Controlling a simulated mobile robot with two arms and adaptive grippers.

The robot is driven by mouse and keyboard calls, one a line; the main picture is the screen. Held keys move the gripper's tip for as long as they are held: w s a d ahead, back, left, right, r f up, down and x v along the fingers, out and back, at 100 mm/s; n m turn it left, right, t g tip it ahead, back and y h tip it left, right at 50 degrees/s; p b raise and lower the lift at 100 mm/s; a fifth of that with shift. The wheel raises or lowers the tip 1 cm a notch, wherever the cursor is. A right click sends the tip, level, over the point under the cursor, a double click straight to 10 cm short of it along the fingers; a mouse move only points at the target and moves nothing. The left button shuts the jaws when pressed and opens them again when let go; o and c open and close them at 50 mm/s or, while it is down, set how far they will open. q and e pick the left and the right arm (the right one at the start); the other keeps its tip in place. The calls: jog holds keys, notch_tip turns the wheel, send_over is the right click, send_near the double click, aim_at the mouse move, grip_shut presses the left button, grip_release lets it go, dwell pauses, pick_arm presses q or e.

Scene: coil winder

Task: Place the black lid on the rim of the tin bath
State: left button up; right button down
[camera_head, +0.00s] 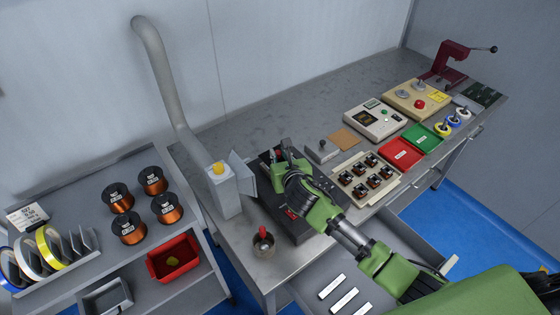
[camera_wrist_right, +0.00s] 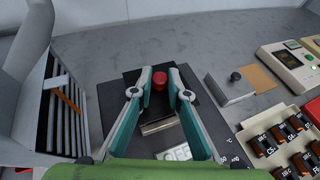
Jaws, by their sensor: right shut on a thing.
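The black lid (camera_wrist_right: 133,76) has a red knob (camera_wrist_right: 159,79). My right gripper (camera_wrist_right: 160,82) is shut on this knob from both sides, over the far part of the bath. A small silvery patch of the bath shows between the fingers, nearer the display. I cannot tell whether the lid touches the rim. My left gripper is not in view.
A grey fume extractor (camera_head: 226,190) with a yellow knob stands close left of the bath. A metal cup (camera_head: 263,245) with a red-topped tool stands in front. A tray of small coils (camera_head: 340,187) lies to the right. The bench behind is clear.

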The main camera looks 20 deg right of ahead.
aim_at(280, 160)
jog(key=shift+w+d+f, duration=0.15)
jog(key=shift+f, duration=0.1)
notch_tip(280, 160, down, 2)
jog(key=shift+f, duration=0.6)
jog(key=shift+f, duration=0.1)
jog(key=c, duration=2)
grip_release()
jog(key=shift+o, duration=0.2)
jog(key=v, duration=1.2)
